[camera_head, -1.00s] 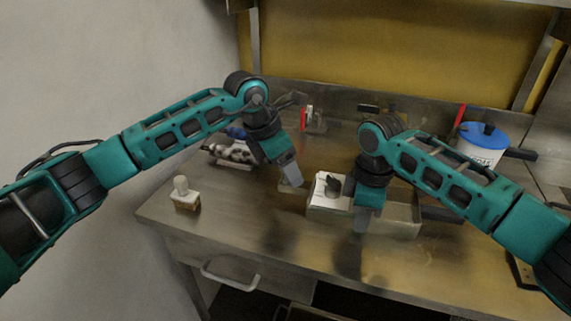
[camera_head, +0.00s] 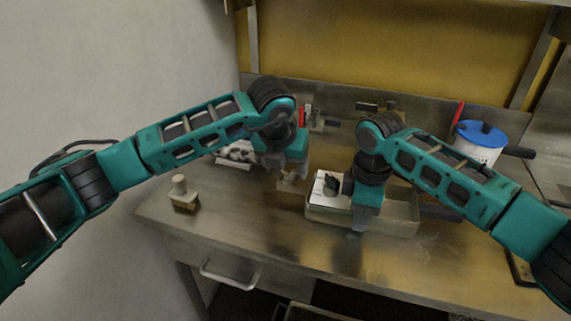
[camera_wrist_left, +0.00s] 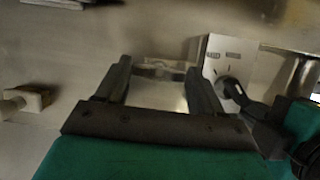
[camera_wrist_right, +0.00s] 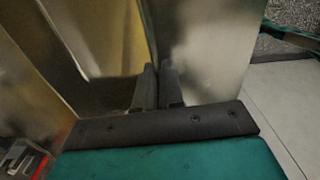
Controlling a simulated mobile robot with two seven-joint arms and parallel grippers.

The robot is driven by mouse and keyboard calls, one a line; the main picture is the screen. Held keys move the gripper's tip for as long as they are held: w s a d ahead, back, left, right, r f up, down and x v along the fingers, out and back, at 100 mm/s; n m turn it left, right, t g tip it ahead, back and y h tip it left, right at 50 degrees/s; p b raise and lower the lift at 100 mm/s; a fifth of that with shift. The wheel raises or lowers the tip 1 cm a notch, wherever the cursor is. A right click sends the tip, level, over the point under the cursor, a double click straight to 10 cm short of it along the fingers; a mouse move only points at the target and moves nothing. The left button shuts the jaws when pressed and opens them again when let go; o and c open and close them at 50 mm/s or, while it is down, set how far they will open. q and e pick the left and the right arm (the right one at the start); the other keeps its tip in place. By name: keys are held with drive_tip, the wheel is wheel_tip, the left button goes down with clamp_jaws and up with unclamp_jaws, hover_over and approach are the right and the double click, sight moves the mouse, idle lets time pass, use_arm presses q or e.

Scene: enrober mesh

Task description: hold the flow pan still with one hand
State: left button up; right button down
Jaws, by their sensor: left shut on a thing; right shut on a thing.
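The flow pan, which I take to be the open metal pan (camera_head: 400,228), sits on the steel bench in the head view. My right gripper (camera_head: 359,222) is at its front wall. In the right wrist view its fingers (camera_wrist_right: 158,88) are close together on a thin upright metal wall. My left gripper (camera_head: 288,175) is low over the bench, left of the pan. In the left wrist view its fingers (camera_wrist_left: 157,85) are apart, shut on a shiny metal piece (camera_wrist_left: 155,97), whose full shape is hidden.
A white panel with a black knob (camera_head: 331,186) is between the grippers. A pale-handled block (camera_head: 183,198) stands at the left front. A white pot with a blue lid (camera_head: 482,138) stands at the back right. The bench's front middle is clear.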

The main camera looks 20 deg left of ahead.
use_arm(q)
drive_tip(key=shift+n, duration=0.4)
drive_tip(key=o, duration=1.1)
drive_tip(key=shift+c, duration=0.2)
drive_tip(key=shift+r, duration=0.1)
drive_tip(key=v, duration=1.2)
drive_tip(key=shift+d, duration=0.2)
use_arm(e)
drive_tip(key=c, duration=1.2)
unclamp_jaws()
drive_tip(key=shift+r, duration=0.1)
